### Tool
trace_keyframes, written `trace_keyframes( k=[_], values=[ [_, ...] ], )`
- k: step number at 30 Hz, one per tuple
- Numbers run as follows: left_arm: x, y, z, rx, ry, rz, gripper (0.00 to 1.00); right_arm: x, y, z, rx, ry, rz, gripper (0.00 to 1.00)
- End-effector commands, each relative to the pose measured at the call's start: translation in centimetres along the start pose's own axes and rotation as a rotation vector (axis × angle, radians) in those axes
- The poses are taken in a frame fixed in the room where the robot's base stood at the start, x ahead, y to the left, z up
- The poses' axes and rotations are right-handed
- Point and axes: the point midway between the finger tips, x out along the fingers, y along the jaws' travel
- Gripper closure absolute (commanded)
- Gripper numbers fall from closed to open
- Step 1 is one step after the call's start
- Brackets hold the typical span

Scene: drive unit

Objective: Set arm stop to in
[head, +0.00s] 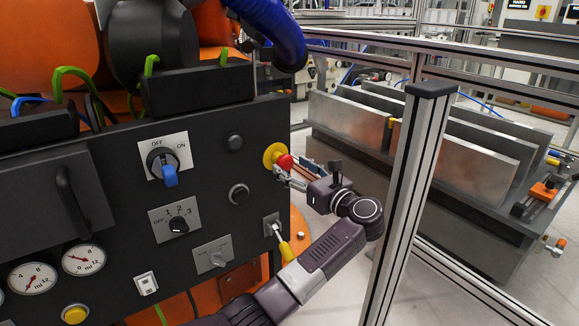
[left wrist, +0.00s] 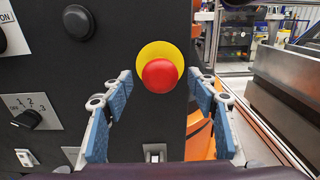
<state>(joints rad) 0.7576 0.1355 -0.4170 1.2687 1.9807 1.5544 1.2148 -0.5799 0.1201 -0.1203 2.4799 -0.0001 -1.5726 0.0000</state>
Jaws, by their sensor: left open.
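The arm stop is a red mushroom button (head: 286,162) on a yellow round base (head: 269,153), at the right edge of the dark control panel (head: 110,200). The red cap stands out from the base in the head view. In the left wrist view the red button (left wrist: 160,76) shows between the fingers, before its yellow base (left wrist: 157,50). My left gripper (head: 284,174) is open, with its blue-padded fingers (left wrist: 160,80) apart on either side of the button in that view. I cannot tell whether they touch it. My right gripper is not in view.
A metal frame post (head: 405,190) stands close right of my left wrist.

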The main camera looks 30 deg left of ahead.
Motion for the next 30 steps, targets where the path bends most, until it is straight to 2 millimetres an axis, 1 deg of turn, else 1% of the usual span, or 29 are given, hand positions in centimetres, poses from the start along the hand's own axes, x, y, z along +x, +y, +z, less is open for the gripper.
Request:
trace_keyframes(
  k=[1, 4, 13, 14, 27, 28, 30],
  values=[
    [0.6, 0.0, 0.1, 0.001, -0.003, 0.001, 0.46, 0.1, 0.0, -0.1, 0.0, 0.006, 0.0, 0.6],
    [1.3, 0.0, 0.1, 0.0, -0.002, 0.0, 0.46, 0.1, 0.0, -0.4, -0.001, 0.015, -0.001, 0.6],
    [1.6, 0.0, 0.0, -0.001, 0.0, -0.001, 0.46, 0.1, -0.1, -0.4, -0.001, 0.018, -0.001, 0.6],
    [1.6, 0.0, 0.0, -0.001, 0.0, -0.001, 0.49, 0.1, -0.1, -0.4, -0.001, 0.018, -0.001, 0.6],
    [1.6, 0.0, 0.0, -0.001, 0.0, -0.001, 0.97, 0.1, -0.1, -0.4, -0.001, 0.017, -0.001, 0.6],
    [1.6, 0.0, 0.0, -0.001, 0.0, -0.001, 1.0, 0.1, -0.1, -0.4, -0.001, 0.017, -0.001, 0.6],
    [1.6, 0.0, 0.0, -0.001, 0.0, -0.001, 1.0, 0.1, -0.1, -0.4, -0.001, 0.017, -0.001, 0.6]
  ],
)
